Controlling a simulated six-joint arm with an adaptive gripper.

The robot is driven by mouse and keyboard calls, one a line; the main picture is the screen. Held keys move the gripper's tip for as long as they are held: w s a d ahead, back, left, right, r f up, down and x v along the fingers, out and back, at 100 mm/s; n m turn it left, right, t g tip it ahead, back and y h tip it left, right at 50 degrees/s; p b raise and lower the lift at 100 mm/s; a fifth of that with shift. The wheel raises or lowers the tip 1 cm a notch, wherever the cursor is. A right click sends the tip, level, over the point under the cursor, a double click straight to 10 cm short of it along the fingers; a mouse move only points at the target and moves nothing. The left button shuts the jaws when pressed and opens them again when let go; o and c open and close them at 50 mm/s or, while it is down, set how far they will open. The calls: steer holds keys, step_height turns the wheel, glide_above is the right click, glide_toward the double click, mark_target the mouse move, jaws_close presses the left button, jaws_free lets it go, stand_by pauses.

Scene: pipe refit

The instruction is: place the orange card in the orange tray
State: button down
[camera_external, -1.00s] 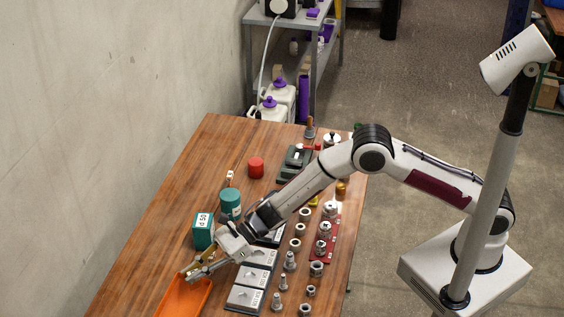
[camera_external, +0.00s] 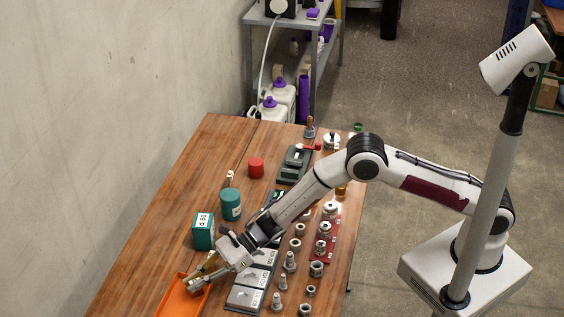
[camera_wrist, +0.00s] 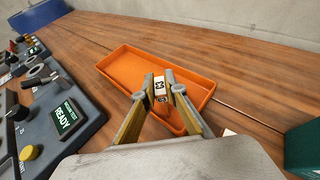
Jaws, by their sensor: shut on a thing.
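The orange tray (camera_external: 174,302) lies on the wooden table at the lower left of the external view, cut off by the bottom edge. In the wrist view the orange tray (camera_wrist: 128,66) is a long open box, and no card shows lying in its visible part. My gripper (camera_wrist: 160,88) is shut on a small card (camera_wrist: 159,84), of which a white face with a black mark shows between the fingertips. The card's orange part is hard to make out.
A green box (camera_external: 203,232) and a green canister (camera_external: 231,204) stand behind the gripper. Grey panels (camera_external: 247,298) and several metal fittings line the right side of the table. A red cylinder (camera_external: 256,167) stands farther back. Bare wood lies left of the tray.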

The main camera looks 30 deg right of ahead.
steer(key=c, duration=2.1)
jaws_free()
steer(key=shift+f, duration=0.1)
steer(key=shift+r, duration=0.2)
steer(key=shift+v, duration=6)
steer(key=shift+f, duration=0.1)
